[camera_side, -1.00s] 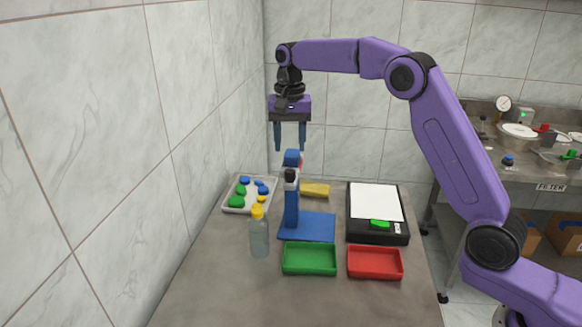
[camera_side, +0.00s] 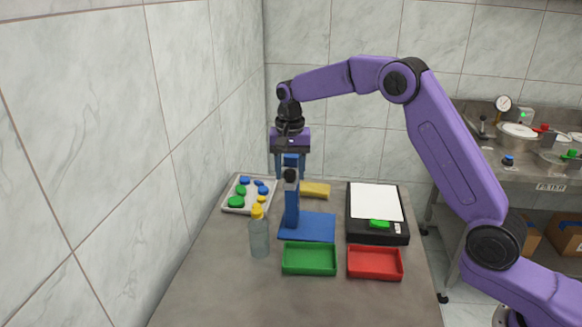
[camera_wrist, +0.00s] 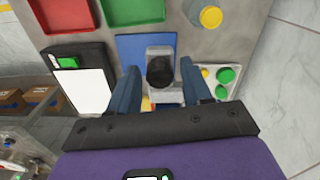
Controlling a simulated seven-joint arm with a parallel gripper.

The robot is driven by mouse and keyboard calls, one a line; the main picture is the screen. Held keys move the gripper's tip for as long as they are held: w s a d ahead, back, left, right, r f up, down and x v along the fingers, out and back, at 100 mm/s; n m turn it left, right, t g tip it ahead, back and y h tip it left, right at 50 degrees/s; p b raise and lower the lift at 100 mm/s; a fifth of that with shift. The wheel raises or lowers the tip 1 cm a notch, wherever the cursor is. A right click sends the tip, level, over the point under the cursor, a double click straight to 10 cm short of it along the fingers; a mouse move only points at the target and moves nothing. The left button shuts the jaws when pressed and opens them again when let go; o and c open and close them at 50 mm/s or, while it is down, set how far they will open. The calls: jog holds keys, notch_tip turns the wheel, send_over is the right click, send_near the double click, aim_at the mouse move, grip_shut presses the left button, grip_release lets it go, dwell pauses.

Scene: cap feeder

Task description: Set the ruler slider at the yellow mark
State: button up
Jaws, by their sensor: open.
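A blue stand with an upright post (camera_side: 291,208) and a flat blue base (camera_side: 308,228) stands mid-table. A black round knob (camera_side: 290,176) is near the post's top; it also shows in the wrist view (camera_wrist: 160,70). My gripper (camera_side: 291,174) is open, pointing down around the upper part of the stand. In the wrist view its two blue fingers lie either side of the grey-and-black top of the stand, and I cannot tell whether they touch it. I cannot make out a ruler, its slider or a yellow mark for certain; the fingers hide part of the post's top.
A tray of green, blue and yellow caps (camera_side: 248,207) and a yellow-capped bottle (camera_side: 259,236) are left. Green (camera_side: 309,271) and red (camera_side: 375,276) trays are in front. A black device (camera_side: 377,239) with a green part is right. A yellow block (camera_side: 315,190) lies behind.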

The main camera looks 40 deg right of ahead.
jog(key=c, duration=0.8)
jog(key=shift+f, duration=5.5)
jog(key=shift+c, duration=0.2)
jog(key=o, duration=0.8)
jog(key=shift+o, duration=0.2)
jog(key=shift+r, duration=0.1)
